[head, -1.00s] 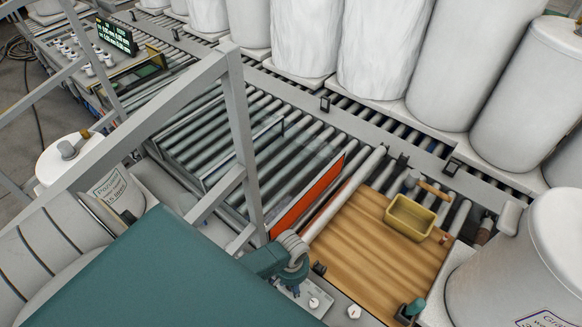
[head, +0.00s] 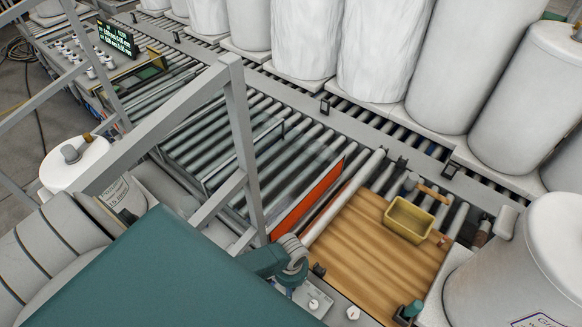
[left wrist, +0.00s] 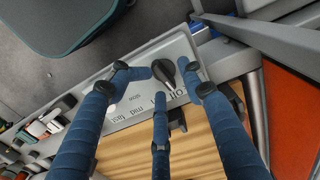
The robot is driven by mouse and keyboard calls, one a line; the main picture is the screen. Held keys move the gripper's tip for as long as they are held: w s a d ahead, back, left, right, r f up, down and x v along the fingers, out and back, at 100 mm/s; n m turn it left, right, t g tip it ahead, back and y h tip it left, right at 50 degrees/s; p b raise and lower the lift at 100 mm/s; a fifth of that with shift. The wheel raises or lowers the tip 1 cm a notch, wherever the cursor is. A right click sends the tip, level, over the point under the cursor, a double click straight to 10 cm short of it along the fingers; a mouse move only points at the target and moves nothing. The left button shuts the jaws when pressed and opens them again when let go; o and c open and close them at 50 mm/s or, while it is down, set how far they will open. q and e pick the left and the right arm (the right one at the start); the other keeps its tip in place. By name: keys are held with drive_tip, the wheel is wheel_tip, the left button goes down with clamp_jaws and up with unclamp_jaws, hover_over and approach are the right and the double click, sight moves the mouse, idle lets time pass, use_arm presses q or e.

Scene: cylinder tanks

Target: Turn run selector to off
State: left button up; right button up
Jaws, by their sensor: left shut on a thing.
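The run selector is a small dark knob (left wrist: 165,75) on a pale grey control panel in the left wrist view. The printed words "off", "mid" and "fast" show beside it. My left gripper (left wrist: 168,82) has blue fingers closed in around the knob, shut on it. One fingertip is on its left, one on its right, and the third is below it. The fingers partly cover the lettering, and I cannot tell exactly which mark the knob points to. In the head view my left gripper (head: 292,276) is low over the panel (head: 335,308); the selector is hidden there. My right gripper is not seen.
A wooden board (head: 350,258) with a yellow bin (head: 409,220) lies beside the panel. An orange plate (head: 308,200) and a grey frame post (head: 243,140) stand close to my left arm. Roller conveyors (head: 215,130) and large white tanks (head: 380,50) lie beyond.

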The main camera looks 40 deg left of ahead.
use_arm(q)
drive_tip(key=shift+w+a+r+m+p, duration=0.25)
drive_tip(key=shift+w+a+m, duration=0.25)
drive_tip(key=shift+m, duration=0.4)
drive_tip(key=shift+o, duration=1.3)
drive_tip(key=shift+f, duration=0.2)
drive_tip(key=shift+d, duration=0.1)
wheel_tip(320, 180, up, 2)
drive_tip(key=shift+r+p, duration=0.15)
drive_tip(key=shift+p, duration=1)
drive_tip(key=c, duration=0.4)
drive_tip(key=shift+o, duration=0.2)
drive_tip(key=r+p, duration=0.1)
drive_tip(key=p, duration=0.1)
drive_tip(key=r+p, duration=0.1)
drive_tip(key=shift+s+d+r, duration=0.2)
drive_tip(key=shift+s+r, duration=0.05)
drive_tip(key=shift+r, duration=0.1)
drive_tip(key=shift+f, duration=0.1)
drive_tip(key=shift+c, duration=0.2)
